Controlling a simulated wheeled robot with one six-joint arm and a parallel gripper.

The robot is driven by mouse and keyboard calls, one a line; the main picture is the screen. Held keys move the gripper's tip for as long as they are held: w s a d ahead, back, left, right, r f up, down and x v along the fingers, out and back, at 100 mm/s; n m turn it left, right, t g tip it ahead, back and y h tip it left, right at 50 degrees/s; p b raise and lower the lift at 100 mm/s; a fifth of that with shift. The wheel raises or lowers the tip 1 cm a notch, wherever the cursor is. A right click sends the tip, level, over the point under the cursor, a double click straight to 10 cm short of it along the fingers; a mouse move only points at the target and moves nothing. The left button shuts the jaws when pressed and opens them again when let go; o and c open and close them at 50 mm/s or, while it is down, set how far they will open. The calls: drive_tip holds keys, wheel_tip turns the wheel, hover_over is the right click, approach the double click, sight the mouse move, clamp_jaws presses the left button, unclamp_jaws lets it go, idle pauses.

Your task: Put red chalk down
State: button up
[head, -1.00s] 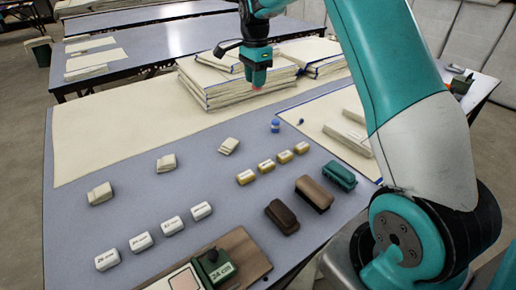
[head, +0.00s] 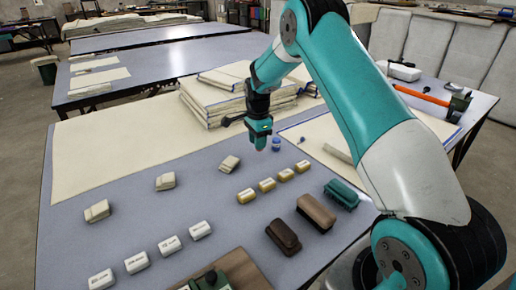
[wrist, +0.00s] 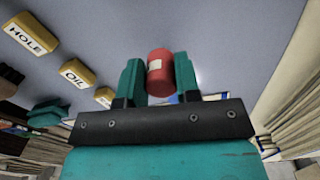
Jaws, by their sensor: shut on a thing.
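My gripper (head: 260,146) hangs over the grey-blue table (head: 205,205), in front of the stack of folded cream cloth (head: 215,103). In the wrist view my gripper (wrist: 160,75) is shut on the red chalk (wrist: 160,70), a short red cylinder with a pale label, held between the two green fingers. In the head view the chalk is too small to make out clearly at the fingertips. The gap between chalk and tabletop is hard to judge.
Several yellow blocks (head: 247,196), white blocks (head: 170,244) and brushes (head: 316,212) stand nearer the front. Bare tabletop lies left of my gripper.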

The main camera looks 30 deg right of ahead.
drive_tip(key=shift+f, duration=1.5)
drive_tip(key=shift+f, duration=0.1)
drive_tip(key=o, duration=1)
drive_tip(key=shift+c, duration=0.2)
